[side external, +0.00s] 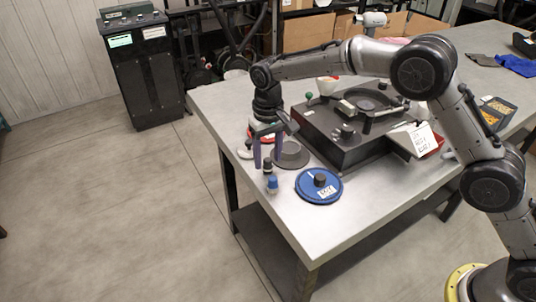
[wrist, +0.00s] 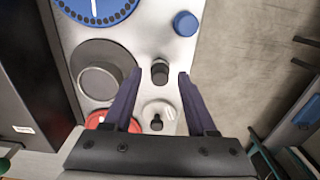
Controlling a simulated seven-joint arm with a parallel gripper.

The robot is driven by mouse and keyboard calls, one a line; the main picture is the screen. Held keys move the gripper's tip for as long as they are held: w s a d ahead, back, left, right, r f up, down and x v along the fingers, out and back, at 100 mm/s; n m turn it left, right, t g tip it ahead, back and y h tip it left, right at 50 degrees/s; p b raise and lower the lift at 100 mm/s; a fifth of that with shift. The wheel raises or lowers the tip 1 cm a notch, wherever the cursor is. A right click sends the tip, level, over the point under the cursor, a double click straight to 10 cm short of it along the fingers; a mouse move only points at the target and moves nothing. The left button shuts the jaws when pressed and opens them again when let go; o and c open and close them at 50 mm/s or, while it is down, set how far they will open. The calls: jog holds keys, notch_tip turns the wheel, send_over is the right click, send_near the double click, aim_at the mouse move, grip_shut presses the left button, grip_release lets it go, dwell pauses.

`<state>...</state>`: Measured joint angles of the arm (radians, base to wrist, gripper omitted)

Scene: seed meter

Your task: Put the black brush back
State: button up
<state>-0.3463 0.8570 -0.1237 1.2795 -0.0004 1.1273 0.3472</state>
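My gripper (side external: 267,160) points down over the near-left corner of the table; in the wrist view (wrist: 160,76) its two purple fingers are apart with nothing held between them. A small black-topped cylinder (wrist: 160,71), which looks like the black brush, appears between the fingertips in that view. It also shows in the side view (side external: 267,165), partly behind the fingers. I cannot tell whether the tips are level with it. A blue-topped cylinder (side external: 272,184) stands nearer the table corner. A white round piece with a dark knob (wrist: 158,117) lies between the fingers, closer to the palm.
A grey round dish (wrist: 103,70) and a blue disc (side external: 319,186) lie beside the gripper. A red-rimmed item (wrist: 100,120) is partly hidden by a finger. The dark seed meter box (side external: 345,145) stands to the right. The table edge is close on the left.

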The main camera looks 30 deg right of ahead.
aim_at(268, 159)
jog(key=shift+r, duration=0.1)
notch_tip(268, 159, up, 12)
dwell(0.6)
